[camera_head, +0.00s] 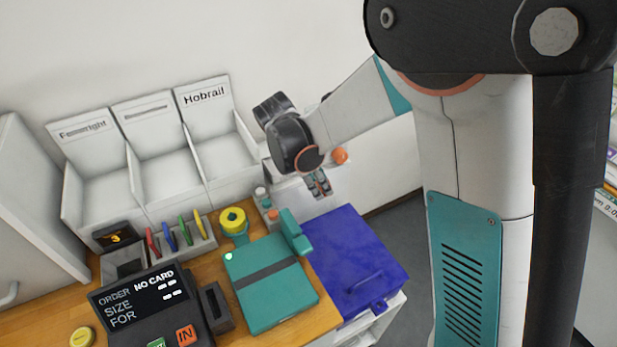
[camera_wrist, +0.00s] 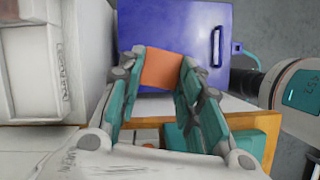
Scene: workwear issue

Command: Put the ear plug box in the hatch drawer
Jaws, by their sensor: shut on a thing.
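My gripper (camera_head: 318,190) hangs above the back right of the counter in the head view. In the wrist view my gripper (camera_wrist: 163,62) is shut on an orange block, which I take for the ear plug box (camera_wrist: 162,70). The block sits between the fingertips, and no label on it can be read. In the head view I cannot make out the block between the fingers. A blue panel with a handle (camera_head: 350,255), likely the hatch drawer, lies right of the wooden counter. It also shows beyond the fingers in the wrist view (camera_wrist: 180,30), apart from the block.
A teal device (camera_head: 270,285) stands beside the blue panel. A yellow roll (camera_head: 232,218), several coloured items in a rack (camera_head: 185,240) and an order display (camera_head: 140,295) fill the counter. White bins (camera_head: 210,125) stand along the wall. Open floor shows at the right.

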